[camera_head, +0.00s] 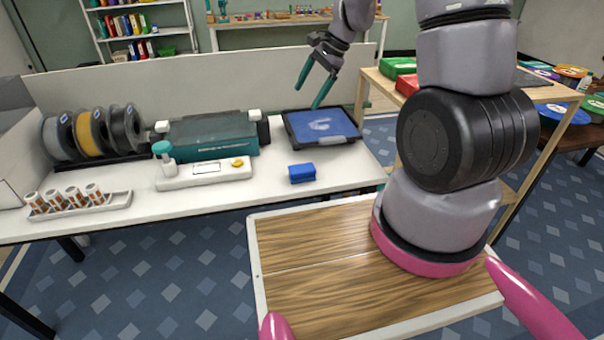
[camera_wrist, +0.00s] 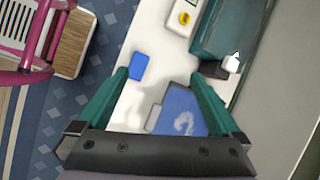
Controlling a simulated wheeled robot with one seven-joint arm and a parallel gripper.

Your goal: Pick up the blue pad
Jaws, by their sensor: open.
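The blue pad (camera_head: 302,173) is a small blue block lying on the white table near its front edge. In the wrist view the blue pad (camera_wrist: 138,66) shows between the fingertips, close to the left one. My gripper (camera_head: 310,97) has green fingers spread apart, with nothing between them. It is above the back right of the table, over a dark-framed panel with a blue face (camera_head: 321,126), apart from the pad. The wrist view shows my gripper (camera_wrist: 166,72) open.
A teal machine (camera_head: 207,137) and a white tray with a green-capped bottle (camera_head: 205,173) stand left of the pad. Filament spools (camera_head: 89,133) and a rack of small rolls (camera_head: 80,202) are farther left. A low partition (camera_head: 200,84) runs behind. Table around the pad is clear.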

